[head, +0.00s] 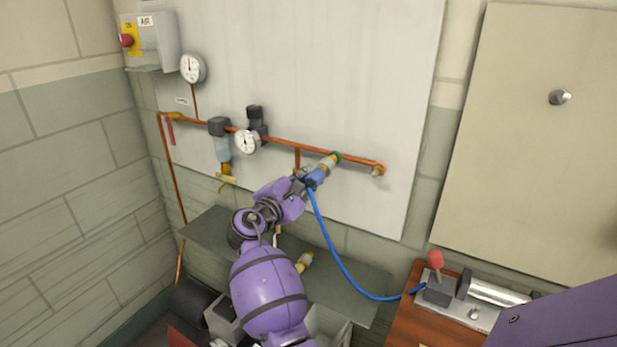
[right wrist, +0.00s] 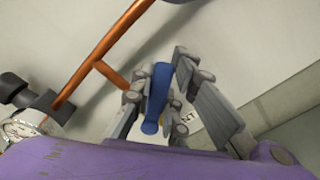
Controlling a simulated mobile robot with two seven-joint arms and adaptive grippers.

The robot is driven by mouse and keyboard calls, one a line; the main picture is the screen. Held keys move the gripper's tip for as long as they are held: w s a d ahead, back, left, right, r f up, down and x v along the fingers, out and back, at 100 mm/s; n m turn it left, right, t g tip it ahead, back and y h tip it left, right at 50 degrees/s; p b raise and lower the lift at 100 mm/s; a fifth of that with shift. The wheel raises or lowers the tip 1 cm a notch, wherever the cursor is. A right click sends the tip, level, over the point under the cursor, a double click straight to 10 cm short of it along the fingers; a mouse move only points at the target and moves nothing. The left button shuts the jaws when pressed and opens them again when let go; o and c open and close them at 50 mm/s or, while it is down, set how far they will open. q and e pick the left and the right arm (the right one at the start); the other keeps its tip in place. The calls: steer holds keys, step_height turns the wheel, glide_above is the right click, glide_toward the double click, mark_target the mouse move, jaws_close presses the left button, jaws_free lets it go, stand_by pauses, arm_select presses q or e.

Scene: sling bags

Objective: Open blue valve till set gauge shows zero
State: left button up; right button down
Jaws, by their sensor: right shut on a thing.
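The blue valve (head: 318,177) sits at the lower side of a branch near the right end of the copper pipe. My right gripper (head: 304,183) reaches it from below and is shut on it. In the right wrist view the blue valve (right wrist: 158,92) stands between the two grey fingers of the gripper (right wrist: 161,102). A round white gauge (head: 247,141) is on the regulator at the middle of the pipe. Another white gauge (head: 192,68) stands higher at the left. Their needles are too small to read. My left gripper is out of view.
A blue hose (head: 340,257) hangs from the valve to a lever unit with a red knob (head: 435,259) on the wooden bench at right. A grey shelf (head: 350,282) lies below the pipe. A switch box (head: 150,42) is at upper left.

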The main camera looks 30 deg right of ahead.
steer(key=c, duration=1.7)
jaws_free()
steer(key=shift+a, duration=0.1)
steer(key=v, duration=1.2)
